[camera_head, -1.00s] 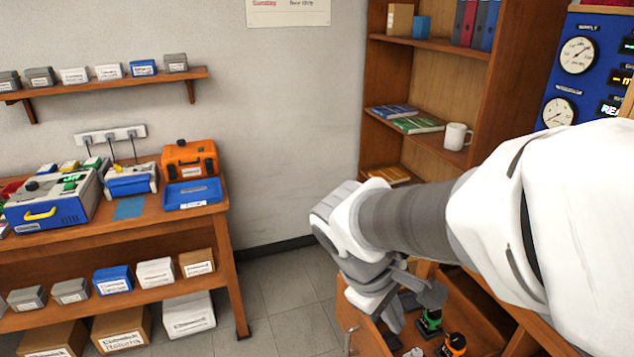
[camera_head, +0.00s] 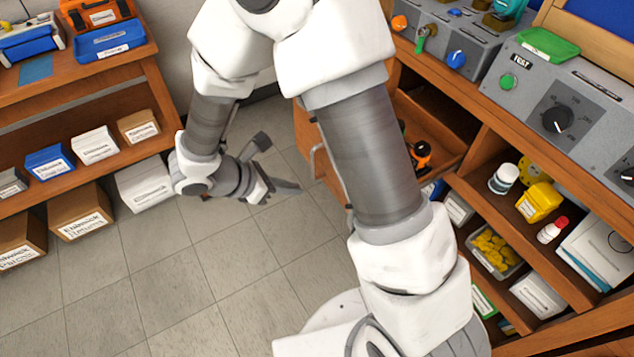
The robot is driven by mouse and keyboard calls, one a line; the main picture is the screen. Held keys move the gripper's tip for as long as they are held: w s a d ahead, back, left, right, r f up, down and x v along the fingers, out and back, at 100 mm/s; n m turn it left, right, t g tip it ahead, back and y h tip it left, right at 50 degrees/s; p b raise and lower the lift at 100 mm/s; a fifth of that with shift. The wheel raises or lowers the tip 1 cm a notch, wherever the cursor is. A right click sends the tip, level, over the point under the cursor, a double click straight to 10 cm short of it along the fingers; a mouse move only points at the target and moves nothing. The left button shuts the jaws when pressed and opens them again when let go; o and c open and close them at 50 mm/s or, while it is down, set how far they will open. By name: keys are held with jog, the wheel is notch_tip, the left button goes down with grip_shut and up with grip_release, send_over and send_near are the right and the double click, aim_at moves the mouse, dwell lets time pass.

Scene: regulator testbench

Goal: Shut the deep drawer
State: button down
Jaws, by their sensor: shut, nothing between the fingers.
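The deep drawer (camera_head: 304,132) is a wooden drawer pulled out from under the bench, right of centre. Its front faces left and carries a metal handle (camera_head: 316,160). An orange and black tool (camera_head: 421,152) lies inside it. My arm hides the middle of the drawer and part of its contents. My gripper (camera_head: 281,188) is shut and empty. It is over the floor on the outer side of the drawer front, left of the handle, with a small gap visible in the picture.
The bench (camera_head: 455,85) on the right carries grey control boxes (camera_head: 552,105). Open shelves below it hold bottles and bins. A wooden table (camera_head: 85,95) with labelled boxes stands at left. The tiled floor (camera_head: 180,265) between them is clear.

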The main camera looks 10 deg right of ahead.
jog(key=d+r+b+x, duration=0.2)
jog(key=b+x, duration=0.1)
jog(key=x, duration=0.9)
jog(key=shift+w+d, duration=0.15)
jog(key=shift+w, duration=0.2)
jog(key=shift+d, duration=0.1)
send_near(449, 135)
jog(key=x, duration=0.4)
jog(key=shift+a+f, duration=0.3)
jog(key=shift+a, duration=0.05)
jog(key=shift+d+r, duration=0.1)
jog(key=shift+d, duration=0.2)
jog(key=shift+d+r, duration=0.1)
